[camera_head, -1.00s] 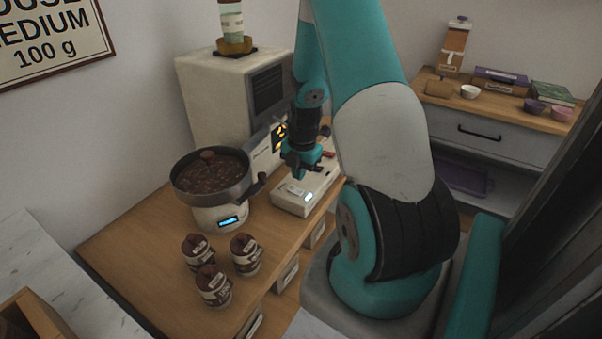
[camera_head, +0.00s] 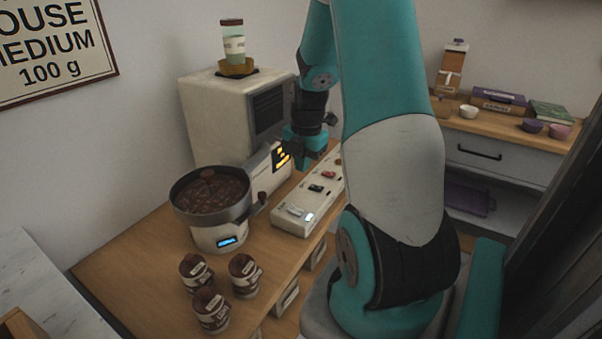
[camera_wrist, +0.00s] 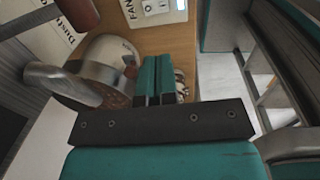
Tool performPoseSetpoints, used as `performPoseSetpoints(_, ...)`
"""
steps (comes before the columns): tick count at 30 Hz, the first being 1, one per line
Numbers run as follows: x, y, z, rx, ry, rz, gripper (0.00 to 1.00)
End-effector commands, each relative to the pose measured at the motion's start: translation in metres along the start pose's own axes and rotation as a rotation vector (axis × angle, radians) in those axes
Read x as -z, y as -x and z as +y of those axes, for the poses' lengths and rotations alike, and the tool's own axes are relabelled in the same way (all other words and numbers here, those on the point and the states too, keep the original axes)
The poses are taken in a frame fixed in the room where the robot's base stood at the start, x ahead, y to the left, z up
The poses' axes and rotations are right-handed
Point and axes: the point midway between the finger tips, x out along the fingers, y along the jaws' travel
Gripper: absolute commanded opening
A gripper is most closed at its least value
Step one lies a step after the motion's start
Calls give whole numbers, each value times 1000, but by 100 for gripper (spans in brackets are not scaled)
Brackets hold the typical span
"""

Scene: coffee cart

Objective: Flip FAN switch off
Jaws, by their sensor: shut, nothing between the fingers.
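The white switch panel (camera_head: 279,221) lies on the wooden counter in the head view, with a pale, a black and a red control along its top and a small lit spot at its near end. I cannot read which is the FAN switch there. In the wrist view a "FAN" label (camera_wrist: 128,10) shows on the panel's end (camera_wrist: 160,8) at the top edge; the switch itself is not clear. My gripper (camera_head: 312,158) is shut and empty above the panel's far part, beside the roaster; its closed teal fingers also show in the wrist view (camera_wrist: 158,60). It appears apart from the panel.
The cream roaster (camera_head: 215,115) stands behind and left of my gripper. A round pan of beans (camera_head: 243,212) on a white base with a lit display is left of the panel. Several brown-lidded cups (camera_head: 211,312) stand at the front. A drawer cabinet (camera_head: 485,160) is at right.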

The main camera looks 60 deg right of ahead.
Motion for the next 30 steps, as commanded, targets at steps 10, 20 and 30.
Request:
performPoseSetpoints(10, 0, -6, 12, -35, 1, -1, 0)
performPoseSetpoints(20, 0, -2, 13, -35, 1, 1, 0)
performPoseSetpoints(30, 1, -44, 14, -31, 1, 5, 0)
